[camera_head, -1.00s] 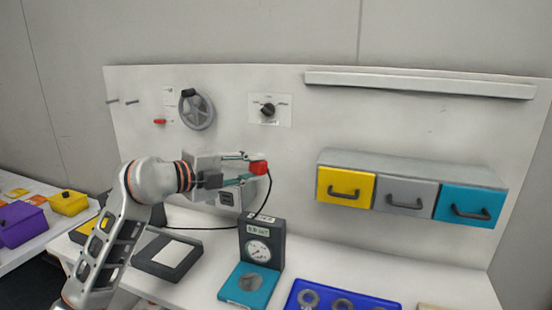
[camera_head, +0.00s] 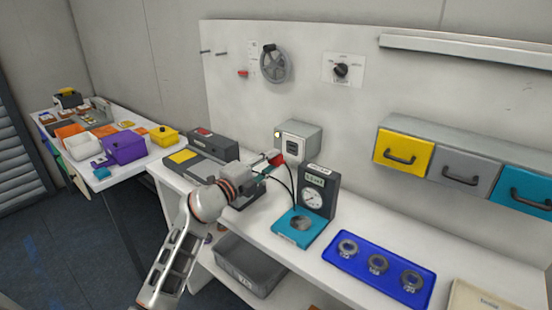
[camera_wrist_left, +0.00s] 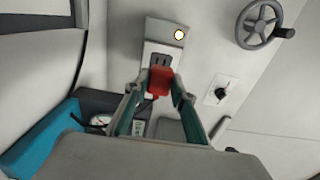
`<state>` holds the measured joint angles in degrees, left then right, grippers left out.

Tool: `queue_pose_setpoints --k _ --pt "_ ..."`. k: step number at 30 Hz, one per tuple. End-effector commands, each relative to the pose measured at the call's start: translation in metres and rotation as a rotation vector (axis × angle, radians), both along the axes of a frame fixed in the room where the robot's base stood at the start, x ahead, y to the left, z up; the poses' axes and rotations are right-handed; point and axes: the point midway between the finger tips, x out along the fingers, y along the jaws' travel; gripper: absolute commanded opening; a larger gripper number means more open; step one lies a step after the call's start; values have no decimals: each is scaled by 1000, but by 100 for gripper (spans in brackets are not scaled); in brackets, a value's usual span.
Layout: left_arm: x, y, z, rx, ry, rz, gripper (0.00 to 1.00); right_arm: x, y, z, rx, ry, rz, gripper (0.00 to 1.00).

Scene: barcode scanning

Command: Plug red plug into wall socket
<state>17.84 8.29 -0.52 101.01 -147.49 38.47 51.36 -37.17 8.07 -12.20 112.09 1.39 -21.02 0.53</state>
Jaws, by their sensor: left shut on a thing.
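The red plug (camera_head: 276,158) is between the fingertips of my left gripper (camera_head: 268,162), which is shut on it. A dark cable runs down from the plug. My right gripper is not in view.
A gauge on a teal base (camera_head: 291,236) stands right of the gripper. A blue tray (camera_head: 335,265) with rings lies further right. A grey case (camera_head: 214,145) is behind the arm at left. Drawers (camera_head: 404,152) and a handwheel (camera_head: 276,63) are on the panel.

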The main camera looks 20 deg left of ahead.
Motion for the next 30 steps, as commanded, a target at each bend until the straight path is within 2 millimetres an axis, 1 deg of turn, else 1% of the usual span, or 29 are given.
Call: queue_pose_setpoints --k 7,11,17,24,30 --pt "1 -1 1 0 -1 -2 6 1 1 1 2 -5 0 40" --pt "6 -3 0 -1 -2 -2 6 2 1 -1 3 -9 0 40" --pt "22 -8 -1 -1 -2 -2 6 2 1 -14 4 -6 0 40" --pt "41 -16 -1 0 -1 -2 6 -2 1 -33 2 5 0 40" --pt "51 -19 -1 0 0 -2 6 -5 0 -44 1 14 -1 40"
